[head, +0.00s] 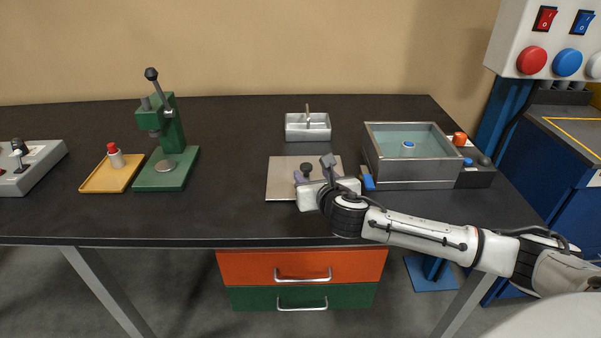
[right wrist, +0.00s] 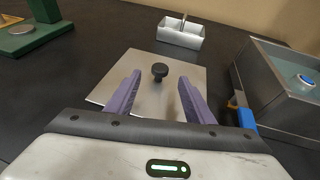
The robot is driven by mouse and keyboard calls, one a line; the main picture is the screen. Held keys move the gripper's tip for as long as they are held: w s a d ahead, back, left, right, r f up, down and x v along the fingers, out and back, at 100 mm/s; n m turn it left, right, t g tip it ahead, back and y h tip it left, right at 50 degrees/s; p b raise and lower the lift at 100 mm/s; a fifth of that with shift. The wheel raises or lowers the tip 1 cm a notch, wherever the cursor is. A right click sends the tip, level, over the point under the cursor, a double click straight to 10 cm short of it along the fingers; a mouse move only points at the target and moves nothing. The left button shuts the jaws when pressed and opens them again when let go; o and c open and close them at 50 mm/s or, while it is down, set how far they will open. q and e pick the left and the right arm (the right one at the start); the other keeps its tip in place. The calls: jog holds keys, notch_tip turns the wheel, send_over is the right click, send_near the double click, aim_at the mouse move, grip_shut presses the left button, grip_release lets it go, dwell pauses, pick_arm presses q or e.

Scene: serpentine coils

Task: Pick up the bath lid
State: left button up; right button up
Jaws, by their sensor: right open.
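The bath lid (head: 282,181) is a flat, light metal plate with a black knob (head: 306,168) in its middle. It lies on the dark bench to the left of the metal bath (head: 415,184). In the right wrist view the lid (right wrist: 183,75) is ahead of the fingers, and its knob (right wrist: 159,71) appears between the two purple fingers. My right gripper (head: 309,177) is over the lid near the knob. In the right wrist view the right gripper (right wrist: 158,92) is open and empty, with a gap on both sides of the knob. My left gripper is in neither view.
A metal caddy with a handle (head: 307,127) stands behind the lid. The open bath holds greenish liquid and a blue-and-white round item (head: 407,149). A green press (head: 166,170) and yellow tray (head: 108,177) stand left. Bare bench lies between press and lid.

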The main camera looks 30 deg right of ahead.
aim_at(307, 166)
jog(key=shift+r+x, duration=0.15)
jog(key=shift+x, duration=1.65)
jog(key=shift+r+x, duration=0.1)
jog(key=shift+x, duration=1.7)
jog(key=shift+w, duration=0.1)
grip_shut()
